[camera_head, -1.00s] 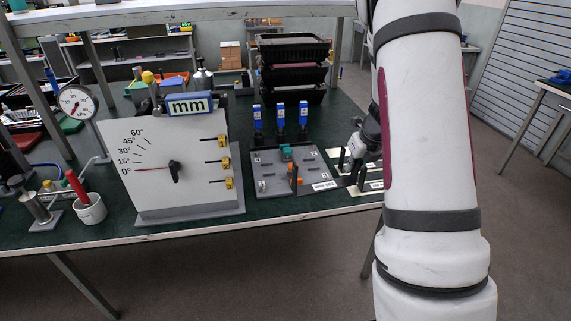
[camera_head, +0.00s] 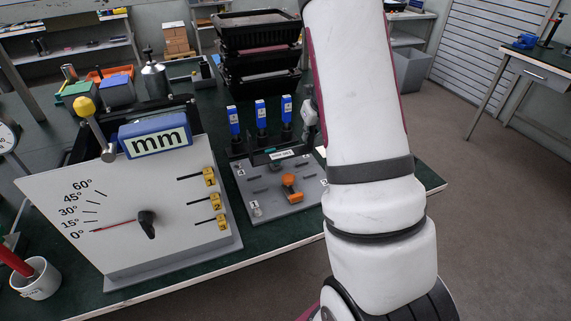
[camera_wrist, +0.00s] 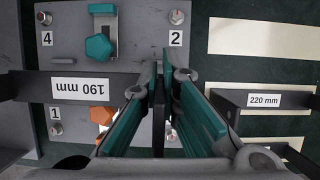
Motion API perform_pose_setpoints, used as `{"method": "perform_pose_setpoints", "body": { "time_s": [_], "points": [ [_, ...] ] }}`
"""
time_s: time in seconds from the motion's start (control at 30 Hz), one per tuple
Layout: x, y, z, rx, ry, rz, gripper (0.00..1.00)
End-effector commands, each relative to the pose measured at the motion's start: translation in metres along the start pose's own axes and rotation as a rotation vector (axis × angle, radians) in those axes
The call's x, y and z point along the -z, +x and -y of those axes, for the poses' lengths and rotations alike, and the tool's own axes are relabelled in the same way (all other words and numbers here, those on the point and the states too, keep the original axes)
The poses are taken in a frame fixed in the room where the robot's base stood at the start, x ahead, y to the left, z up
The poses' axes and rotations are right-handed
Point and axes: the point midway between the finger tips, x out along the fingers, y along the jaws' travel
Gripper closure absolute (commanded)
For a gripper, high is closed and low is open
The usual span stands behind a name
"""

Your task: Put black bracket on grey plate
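The grey plate (camera_head: 270,207) lies on the bench, with numbered corners, screws and an orange knob. In the wrist view the plate (camera_wrist: 75,20) fills the left, with a teal clamp knob and the orange knob. A black bracket (camera_wrist: 110,87) labelled 190 mm crosses over the plate; its dark upright part is between my gripper's (camera_wrist: 160,90) teal fingers, which look closed on it. In the head view the bracket (camera_head: 262,157) shows over the plate's far part; my arm hides the gripper's fingers. Whether the bracket touches the plate cannot be told.
A second black bracket (camera_wrist: 235,115) labelled 220 mm lies on a cream patch right of the plate; another cream patch (camera_wrist: 265,37) is bare. Blue-topped tools (camera_head: 260,112) stand behind the plate. A dial board (camera_head: 110,210) stands to its left, black trays (camera_head: 260,60) behind.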

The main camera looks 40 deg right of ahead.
Motion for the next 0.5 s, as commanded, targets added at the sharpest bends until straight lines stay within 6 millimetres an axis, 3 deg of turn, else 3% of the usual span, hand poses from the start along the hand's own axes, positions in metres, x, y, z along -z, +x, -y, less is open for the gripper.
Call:
{"method": "perform_pose_setpoints", "body": {
  "time_s": [0.13,0.5],
  "points": [
    [0.013,0.029,0.001,0.000,0.005,-0.004,1.00],
    [0.028,0.068,0.002,0.000,0.004,-0.003,1.00]
  ]
}}
